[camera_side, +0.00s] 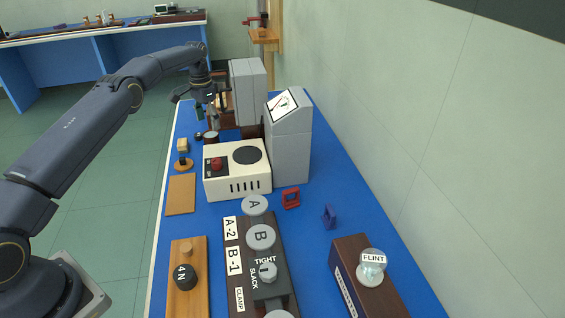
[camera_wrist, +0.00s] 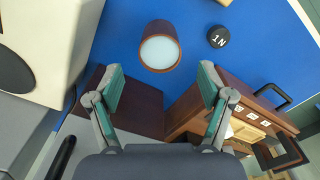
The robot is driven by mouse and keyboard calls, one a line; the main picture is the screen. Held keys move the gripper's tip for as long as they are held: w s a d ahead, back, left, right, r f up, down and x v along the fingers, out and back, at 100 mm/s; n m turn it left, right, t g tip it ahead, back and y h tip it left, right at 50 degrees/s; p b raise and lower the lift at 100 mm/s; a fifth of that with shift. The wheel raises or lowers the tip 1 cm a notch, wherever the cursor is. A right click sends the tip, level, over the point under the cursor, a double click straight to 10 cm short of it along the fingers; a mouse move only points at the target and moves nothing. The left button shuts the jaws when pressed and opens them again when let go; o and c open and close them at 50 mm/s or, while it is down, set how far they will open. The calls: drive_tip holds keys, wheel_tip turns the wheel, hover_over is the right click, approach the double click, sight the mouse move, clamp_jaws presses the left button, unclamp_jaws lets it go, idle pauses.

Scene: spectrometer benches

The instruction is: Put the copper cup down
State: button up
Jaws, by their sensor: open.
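The copper cup (camera_wrist: 160,47) is a brown-walled cup with a pale inside. In the wrist view it stands on the blue bench top, just beyond my fingertips. In the side view it appears as a small dark-rimmed round shape (camera_side: 211,135) behind the cream box. My gripper (camera_wrist: 161,80) is open, its two green-padded fingers spread wide with nothing between them. The cup lies past the gap, apart from both fingers. In the side view my gripper (camera_side: 203,108) hangs above the bench's far left part.
A black 1N weight (camera_wrist: 218,36) sits right of the cup. A dark brown board (camera_wrist: 138,105) lies below the fingers, and a wooden rack (camera_wrist: 245,125) stands at lower right. The cream box (camera_side: 235,168) and grey cabinets (camera_side: 290,150) stand close by. Blue surface above the cup is clear.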

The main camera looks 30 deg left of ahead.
sight(210, 134)
drive_tip(key=shift+r, duration=2.1)
